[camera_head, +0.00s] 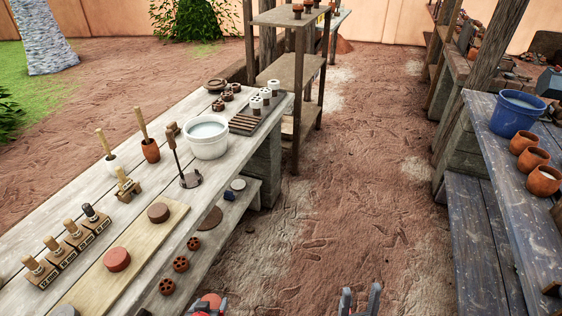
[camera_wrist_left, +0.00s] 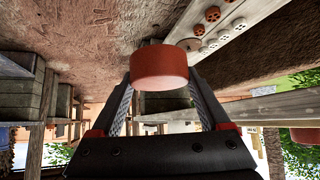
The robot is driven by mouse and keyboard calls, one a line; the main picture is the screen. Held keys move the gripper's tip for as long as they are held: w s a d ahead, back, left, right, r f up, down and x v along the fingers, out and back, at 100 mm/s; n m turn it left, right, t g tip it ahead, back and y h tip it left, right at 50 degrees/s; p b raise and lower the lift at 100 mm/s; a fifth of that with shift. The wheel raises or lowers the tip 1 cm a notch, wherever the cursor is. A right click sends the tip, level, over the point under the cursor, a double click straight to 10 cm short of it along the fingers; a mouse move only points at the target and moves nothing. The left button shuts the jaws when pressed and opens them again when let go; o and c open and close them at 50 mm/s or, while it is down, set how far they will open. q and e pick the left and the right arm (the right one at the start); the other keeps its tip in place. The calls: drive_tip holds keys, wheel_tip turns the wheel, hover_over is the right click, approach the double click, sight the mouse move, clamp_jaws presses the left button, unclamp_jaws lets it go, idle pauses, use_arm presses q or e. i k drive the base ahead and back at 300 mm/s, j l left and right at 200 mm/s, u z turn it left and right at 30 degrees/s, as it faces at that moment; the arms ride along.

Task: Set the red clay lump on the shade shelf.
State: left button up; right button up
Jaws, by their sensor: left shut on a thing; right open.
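My left gripper (camera_head: 208,304) is at the bottom edge of the head view, beside the long bench and mostly cut off. In the left wrist view its fingers are shut on a red clay lump (camera_wrist_left: 159,67), a short round block held clear of any surface. A similar red lump (camera_head: 117,259) lies on a pale board on the bench, with a browner lump (camera_head: 158,212) behind it. My right gripper (camera_head: 360,300) is open and empty above the dirt floor. A low shelf (camera_head: 240,205) runs under the bench; a tiered wooden rack (camera_head: 288,70) stands beyond. Neither is labelled as the shade shelf.
The bench (camera_head: 65,215) holds stamps, tools, a white bucket (camera_head: 207,137) and several small pots. Several holed discs (camera_head: 180,264) lie along its right side. A dark table (camera_head: 500,150) at right bears a blue bucket (camera_head: 517,113) and orange pots. The dirt aisle between is clear.

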sight(293, 78)
drive_tip(key=i+l+z, duration=0.4)
drive_tip(key=i, duration=0.55)
drive_tip(key=i+z, duration=0.4)
drive_tip(key=i, duration=0.55)
drive_tip(key=i+l+u, duration=0.2)
drive_tip(key=i, duration=0.3)
drive_tip(key=i+u, duration=0.25)
drive_tip(key=i, duration=0.25)
drive_tip(key=i+l+u, duration=0.2)
drive_tip(key=i, duration=0.25)
drive_tip(key=i+l+u, duration=0.2)
drive_tip(key=i+l, duration=0.25)
